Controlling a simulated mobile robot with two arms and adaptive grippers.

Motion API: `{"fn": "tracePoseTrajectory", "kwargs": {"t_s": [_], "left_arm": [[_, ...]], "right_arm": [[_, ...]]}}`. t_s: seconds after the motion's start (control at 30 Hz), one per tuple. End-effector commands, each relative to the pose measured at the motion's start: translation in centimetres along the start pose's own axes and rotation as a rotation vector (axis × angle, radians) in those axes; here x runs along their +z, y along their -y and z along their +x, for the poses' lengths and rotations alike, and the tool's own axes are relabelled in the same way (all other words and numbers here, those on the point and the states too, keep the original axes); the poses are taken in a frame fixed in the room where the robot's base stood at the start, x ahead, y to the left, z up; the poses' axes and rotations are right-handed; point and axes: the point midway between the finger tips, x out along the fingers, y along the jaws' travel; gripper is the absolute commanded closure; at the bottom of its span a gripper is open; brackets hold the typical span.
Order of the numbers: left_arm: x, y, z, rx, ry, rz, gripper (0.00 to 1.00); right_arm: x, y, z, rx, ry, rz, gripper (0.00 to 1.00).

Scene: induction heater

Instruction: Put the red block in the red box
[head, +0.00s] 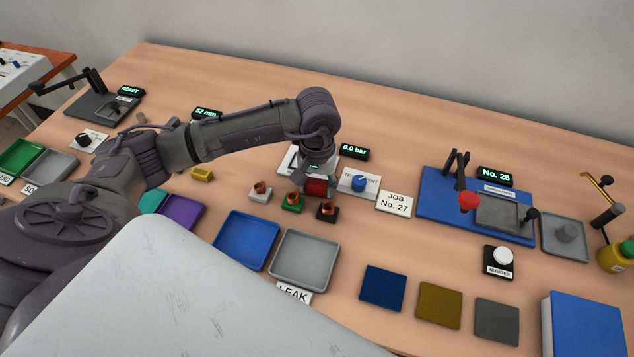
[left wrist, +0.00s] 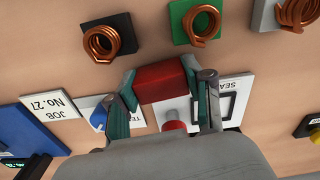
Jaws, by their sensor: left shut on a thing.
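The red block (head: 317,187) is between the fingers of my left gripper (head: 318,182), just behind the small blocks with copper coils. In the left wrist view the red block (left wrist: 160,82) spans the gap between both fingertips of my left gripper (left wrist: 166,86), which is shut on it. I cannot tell how far the block is above the table. No red box shows in either view. My right gripper is not in view.
Coil blocks in grey (head: 260,191), green (head: 293,202) and black (head: 327,210) stand close by. A blue tray (head: 246,240), a grey tray (head: 304,260) and a purple tray (head: 182,213) lie nearer. The JOB card (head: 395,203) is to the right.

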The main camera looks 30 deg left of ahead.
Motion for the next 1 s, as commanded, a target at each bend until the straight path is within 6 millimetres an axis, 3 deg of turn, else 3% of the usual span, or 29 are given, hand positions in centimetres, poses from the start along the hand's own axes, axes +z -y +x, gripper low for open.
{"fn": "tracePoseTrajectory", "kwargs": {"t_s": [0.17, 0.2, 0.33, 0.77, 1.0], "left_arm": [[0.0, 0.0, 0.4, -0.001, -0.001, 0.0, 0.89], [0.0, 0.0, 0.3, -0.001, -0.001, 0.0, 0.46], [0.0, 0.0, 0.2, -0.001, 0.0, -0.001, 0.24], [-0.1, 0.0, -0.5, 0.0, -0.002, -0.001, 0.24], [-0.2, 0.0, -5.1, 0.002, -0.008, 0.0, 0.24]], "right_arm": [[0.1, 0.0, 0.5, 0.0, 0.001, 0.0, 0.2], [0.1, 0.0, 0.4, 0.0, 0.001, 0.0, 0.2], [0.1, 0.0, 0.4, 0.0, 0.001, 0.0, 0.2], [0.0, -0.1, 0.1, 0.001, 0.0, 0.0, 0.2], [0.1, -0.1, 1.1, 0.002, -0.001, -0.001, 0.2]]}}
